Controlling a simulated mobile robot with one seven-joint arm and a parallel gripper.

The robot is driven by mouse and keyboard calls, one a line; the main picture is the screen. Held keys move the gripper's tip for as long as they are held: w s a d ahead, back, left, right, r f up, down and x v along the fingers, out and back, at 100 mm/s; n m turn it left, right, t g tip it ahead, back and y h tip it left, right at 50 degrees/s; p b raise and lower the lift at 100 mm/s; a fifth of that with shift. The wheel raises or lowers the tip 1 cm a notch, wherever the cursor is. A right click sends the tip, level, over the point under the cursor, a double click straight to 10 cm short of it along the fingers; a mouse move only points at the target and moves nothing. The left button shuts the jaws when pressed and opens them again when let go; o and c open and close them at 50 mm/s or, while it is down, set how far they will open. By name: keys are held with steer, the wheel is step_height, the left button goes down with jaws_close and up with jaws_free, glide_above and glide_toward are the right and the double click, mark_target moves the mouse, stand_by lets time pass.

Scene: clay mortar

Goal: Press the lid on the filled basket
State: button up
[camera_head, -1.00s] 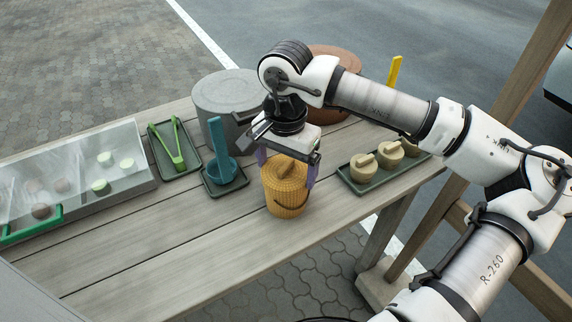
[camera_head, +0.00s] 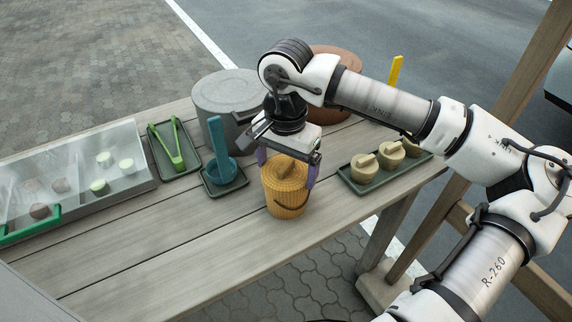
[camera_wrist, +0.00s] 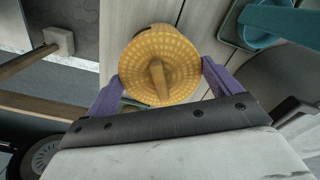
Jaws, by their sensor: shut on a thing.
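The yellow woven basket (camera_head: 287,207) stands upright on the wooden table near its front edge. Its round yellow lid (camera_head: 284,172) with a bar handle sits on top, looking level. My gripper (camera_head: 287,172) points down over the basket, with one finger at each side of the lid. It is shut on the lid. The basket's contents are hidden.
A green tray (camera_head: 352,183) with several beige lidded pots is close on the right. A teal ladle in a cup (camera_head: 221,168), green tongs (camera_head: 177,150) and a clear-covered case (camera_head: 75,175) are left. A grey pot (camera_head: 222,100) stands behind. The front-left tabletop is clear.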

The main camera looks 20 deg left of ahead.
steer(key=shift+f+b, duration=0.45)
steer(key=shift+b, duration=0.45)
stand_by(0.9)
stand_by(0.4)
steer(key=o, duration=0.7)
steer(key=shift+r+p, duration=1.6)
steer(key=shift+r, duration=1.45)
steer(key=shift+c, duration=0.4)
jaws_close()
